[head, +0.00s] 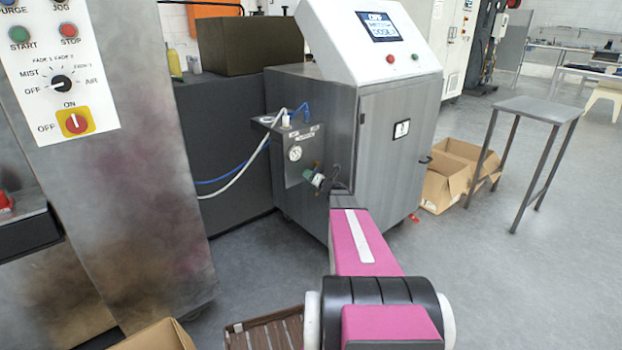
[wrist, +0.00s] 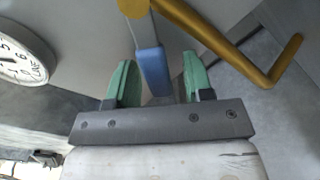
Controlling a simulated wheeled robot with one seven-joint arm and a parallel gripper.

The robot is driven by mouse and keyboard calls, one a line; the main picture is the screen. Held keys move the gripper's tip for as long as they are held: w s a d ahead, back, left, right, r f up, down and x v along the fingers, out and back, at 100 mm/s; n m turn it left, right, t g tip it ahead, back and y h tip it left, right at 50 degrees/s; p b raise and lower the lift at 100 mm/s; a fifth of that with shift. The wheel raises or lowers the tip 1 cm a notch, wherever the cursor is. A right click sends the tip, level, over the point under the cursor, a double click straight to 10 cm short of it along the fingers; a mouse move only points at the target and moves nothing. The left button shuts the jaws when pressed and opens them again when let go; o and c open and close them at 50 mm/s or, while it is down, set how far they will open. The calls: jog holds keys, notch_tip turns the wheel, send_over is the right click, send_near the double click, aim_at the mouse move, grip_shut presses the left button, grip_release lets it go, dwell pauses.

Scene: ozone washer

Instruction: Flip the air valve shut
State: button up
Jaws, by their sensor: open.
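The air valve shows in the wrist view as a lever (wrist: 152,68) with a blue sleeve on a grey bar, running up to a brass-coloured pivot (wrist: 131,7). My gripper (wrist: 157,70) is open, with one green finger on each side of the blue sleeve. Gaps show between the sleeve and both fingers; depth is hard to judge. In the head view my gripper (head: 314,177) is at the small grey valve panel (head: 292,179) on the washer's left side, below the gauge. The valve is too small to make out there.
A round gauge (wrist: 22,55) is close by at the left, and a bent brass-coloured bar (wrist: 230,48) crosses at the upper right. White and blue hoses (head: 245,167) run left from the panel. The washer cabinet (head: 385,140) stands right behind my arm.

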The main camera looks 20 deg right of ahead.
aim_at(303, 166)
grip_shut()
jog(key=shift+a+r, duration=0.1)
jog(key=m, duration=0.1)
jog(key=r+m, duration=0.1)
jog(key=m, duration=0.1)
jog(key=a+r+m, duration=0.1)
jog(key=shift+s+a, duration=0.1)
jog(key=shift+s, duration=0.15)
jog(key=shift+a+r+m, duration=0.1)
jog(key=shift+r+m, duration=0.55)
jog(key=shift+m, duration=0.6)
jog(key=shift+a+r+m, duration=0.1)
jog(key=shift+r+m, duration=0.5)
jog(key=shift+m, duration=0.65)
grip_release()
jog(key=shift+s, duration=0.1)
